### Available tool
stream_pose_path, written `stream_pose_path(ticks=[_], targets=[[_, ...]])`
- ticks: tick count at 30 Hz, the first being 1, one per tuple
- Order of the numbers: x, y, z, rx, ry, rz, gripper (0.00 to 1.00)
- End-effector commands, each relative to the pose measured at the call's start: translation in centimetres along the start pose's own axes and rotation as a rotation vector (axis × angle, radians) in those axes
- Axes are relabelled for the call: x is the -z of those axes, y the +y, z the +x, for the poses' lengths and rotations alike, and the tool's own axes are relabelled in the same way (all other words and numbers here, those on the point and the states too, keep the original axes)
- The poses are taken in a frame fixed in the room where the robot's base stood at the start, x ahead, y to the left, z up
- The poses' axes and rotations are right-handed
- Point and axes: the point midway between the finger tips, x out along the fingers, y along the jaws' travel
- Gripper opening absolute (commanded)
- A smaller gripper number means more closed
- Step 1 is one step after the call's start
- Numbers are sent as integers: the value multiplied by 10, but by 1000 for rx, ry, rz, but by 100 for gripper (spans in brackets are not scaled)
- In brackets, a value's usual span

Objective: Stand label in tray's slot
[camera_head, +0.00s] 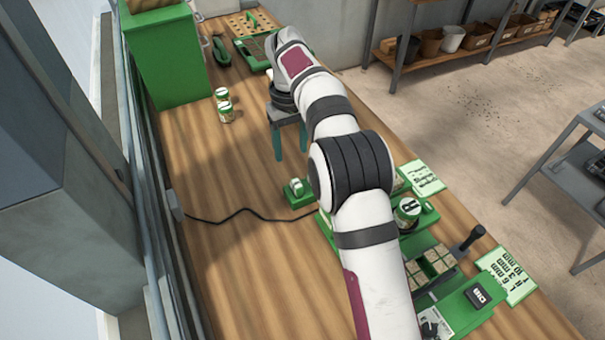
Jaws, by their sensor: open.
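My gripper (291,150) points down over the wooden bench, with its two teal fingers apart and nothing visible between them. A green tray (246,45) with brown cells lies beyond it near the back, partly hidden by my arm. Another green-edged holder with cells (437,262) is at the front right, beside my arm. I cannot make out a slot in either one. I cannot tell which piece is the label; a small upright green-and-white piece stands in a wooden pegboard (238,24) at the back.
Two small cans (226,113) stand left of my gripper. A green box (165,55) stands at the back left. Printed cards (507,274) lie at the right edge.

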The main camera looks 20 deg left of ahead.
Motion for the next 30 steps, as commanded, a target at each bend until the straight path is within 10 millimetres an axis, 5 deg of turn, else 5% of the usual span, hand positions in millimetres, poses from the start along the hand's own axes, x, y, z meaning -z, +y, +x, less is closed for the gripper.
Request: stream_pose_path(ticks=[6, 18, 26, 30], targets=[[-2, 1, 61, 2, -3, 4, 60], [-5, 10, 127, 0, 0, 6, 60], [-5, 10, 135, -1, 3, 9, 60], [-5, 10, 134, -1, 3, 9, 38]])
